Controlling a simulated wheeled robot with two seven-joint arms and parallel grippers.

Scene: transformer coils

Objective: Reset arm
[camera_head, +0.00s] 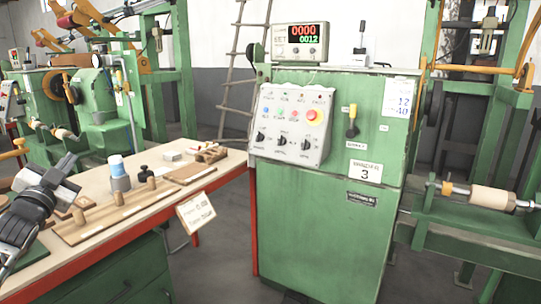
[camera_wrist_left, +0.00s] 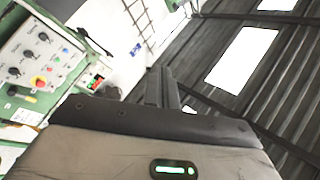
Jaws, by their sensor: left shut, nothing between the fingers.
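My left gripper (camera_head: 66,162) shows at the left edge of the head view, raised over the near left part of the workbench (camera_head: 115,222). Its fingers are together with nothing between them. In the left wrist view the shut fingers (camera_wrist_left: 162,84) point up the picture, with the ceiling and windows behind. My right arm and gripper are not in view.
A green control cabinet (camera_head: 325,185) with knobs and a red button stands right of the workbench. On the bench are a wooden board with pegs (camera_head: 130,215), a grey cup with a blue-white item (camera_head: 118,172) and small parts. A winding machine with a spool (camera_head: 490,197) stands right.

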